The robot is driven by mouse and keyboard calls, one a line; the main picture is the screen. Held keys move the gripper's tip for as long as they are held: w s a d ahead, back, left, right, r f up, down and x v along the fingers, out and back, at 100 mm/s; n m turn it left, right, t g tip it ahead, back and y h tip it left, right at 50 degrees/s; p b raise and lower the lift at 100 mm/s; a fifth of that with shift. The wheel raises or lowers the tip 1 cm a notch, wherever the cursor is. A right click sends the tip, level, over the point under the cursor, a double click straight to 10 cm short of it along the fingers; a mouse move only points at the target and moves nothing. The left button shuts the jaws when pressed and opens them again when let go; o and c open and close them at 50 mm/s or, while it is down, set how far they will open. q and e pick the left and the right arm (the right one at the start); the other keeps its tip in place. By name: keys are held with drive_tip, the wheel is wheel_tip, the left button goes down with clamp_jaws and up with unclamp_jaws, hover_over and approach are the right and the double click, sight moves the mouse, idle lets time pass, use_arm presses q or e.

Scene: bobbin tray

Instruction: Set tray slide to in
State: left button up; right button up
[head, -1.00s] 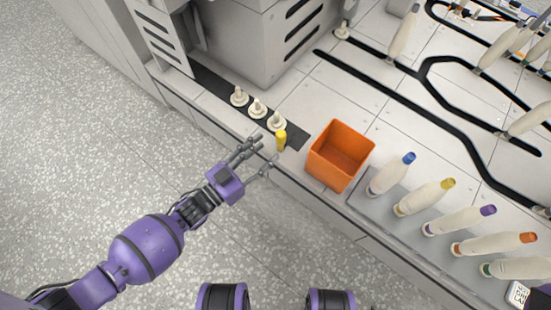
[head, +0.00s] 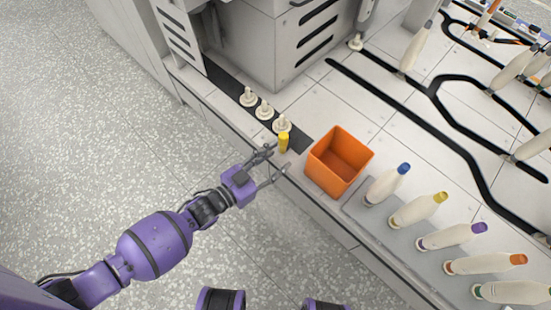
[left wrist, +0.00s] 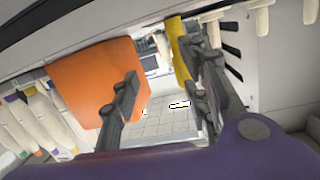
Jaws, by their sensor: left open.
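The tray slide is a dark strip (head: 229,86) on the bench with several cream bobbin holders on it. A yellow handle (head: 284,142) stands at its front end, near the bench edge. My left gripper (head: 277,160) is open and empty, its fingertips close to the handle on the near side. In the left wrist view the yellow handle (left wrist: 178,42) shows at the top, close beside the right-hand finger and partly behind it. I cannot tell whether they touch. My right gripper is not in view.
An orange bin (head: 320,174) stands just right of the handle. A grey rack (head: 359,205) with several colour-tipped bobbins runs along the bench edge further right. A grey machine housing (head: 262,42) rises behind the strip. The floor at left is clear.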

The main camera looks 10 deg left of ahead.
sight(282, 140)
use_arm(q)
drive_tip(key=w+a+m+g+h+b, duration=0.3)
drive_tip(key=a+g+h+b, duration=0.1)
drive_tip(key=a+h, duration=0.1)
drive_tip(key=x, duration=0.2)
drive_tip(key=b+x, duration=0.1)
drive_tip(key=x, duration=0.1)
drive_tip(key=r+x, duration=0.1)
drive_tip(key=x, duration=0.1)
drive_tip(key=shift+w+d+b, duration=0.2)
drive_tip(key=shift+d+b, duration=0.05)
drive_tip(key=shift+b, duration=0.15)
drive_tip(key=shift+w+d, duration=0.15)
drive_tip(key=shift+d, duration=0.15)
drive_tip(key=shift+r, duration=0.1)
drive_tip(key=c, duration=1)
clamp_jaws()
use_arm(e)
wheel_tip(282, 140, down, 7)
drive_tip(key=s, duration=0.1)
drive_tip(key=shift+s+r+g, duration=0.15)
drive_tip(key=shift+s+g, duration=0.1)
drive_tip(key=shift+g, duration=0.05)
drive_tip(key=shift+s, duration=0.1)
